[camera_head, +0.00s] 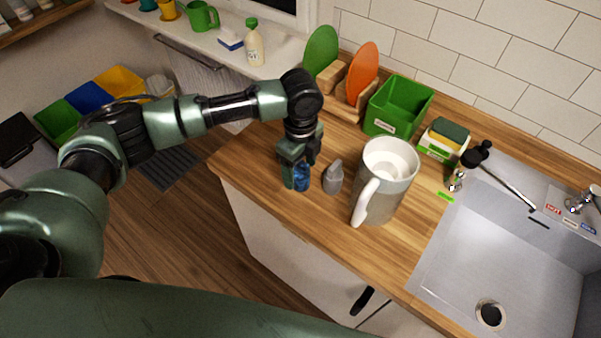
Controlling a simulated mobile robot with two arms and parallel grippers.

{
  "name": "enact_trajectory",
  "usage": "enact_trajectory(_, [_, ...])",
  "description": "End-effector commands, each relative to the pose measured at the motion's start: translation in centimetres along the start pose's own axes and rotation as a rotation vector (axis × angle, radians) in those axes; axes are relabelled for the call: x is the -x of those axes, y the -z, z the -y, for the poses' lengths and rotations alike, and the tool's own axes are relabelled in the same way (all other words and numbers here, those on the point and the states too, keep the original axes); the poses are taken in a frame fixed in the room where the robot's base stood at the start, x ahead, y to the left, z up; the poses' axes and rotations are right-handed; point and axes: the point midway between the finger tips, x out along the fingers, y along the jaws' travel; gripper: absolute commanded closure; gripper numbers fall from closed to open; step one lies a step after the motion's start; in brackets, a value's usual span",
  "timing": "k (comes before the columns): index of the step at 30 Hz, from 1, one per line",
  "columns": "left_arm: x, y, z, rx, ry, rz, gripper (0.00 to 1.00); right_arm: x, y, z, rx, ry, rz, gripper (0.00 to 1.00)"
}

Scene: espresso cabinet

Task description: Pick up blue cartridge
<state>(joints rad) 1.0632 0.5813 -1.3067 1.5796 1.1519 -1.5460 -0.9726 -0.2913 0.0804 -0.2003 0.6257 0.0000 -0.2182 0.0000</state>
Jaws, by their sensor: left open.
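The blue cartridge (302,177) stands on the wooden counter near its front edge. My left gripper (296,178) is open and points down at the cartridge, with a finger beside it on the left. The gripper and wrist hide part of the cartridge, and I cannot tell whether the fingers touch it. My right gripper is not in the camera_head view.
A grey cartridge-like object (333,177) stands close to the right of the blue cartridge. A large grey and white pitcher (396,193) is further right. A green box (398,106) and a wooden rack with plates stand behind. The sink (480,245) is at right.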

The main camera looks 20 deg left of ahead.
Motion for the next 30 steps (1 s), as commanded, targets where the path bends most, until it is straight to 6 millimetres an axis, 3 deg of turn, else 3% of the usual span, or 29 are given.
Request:
enact_trajectory(2, [0.0,0.0,0.0,0.000,0.001,0.000,0.34,0.0,-0.1,0.0,0.000,0.000,0.002,0.58])
enact_trajectory(9, [0.1,0.0,0.0,0.000,0.001,0.000,1.00,0.0,-1.0,0.1,0.000,0.002,0.014,0.58])
enact_trajectory(22, [1.1,0.0,0.2,0.000,0.005,0.000,1.00,-0.3,-1.3,0.2,0.000,0.002,0.019,0.58])
enact_trajectory(26, [2.9,0.0,0.1,-0.001,0.006,0.000,1.00,-0.8,-1.4,0.2,0.000,0.002,0.019,0.58])
enact_trajectory(30, [6.2,0.0,0.2,-0.001,0.009,0.001,1.00,-1.6,-1.4,0.2,0.000,0.002,0.019,0.58])
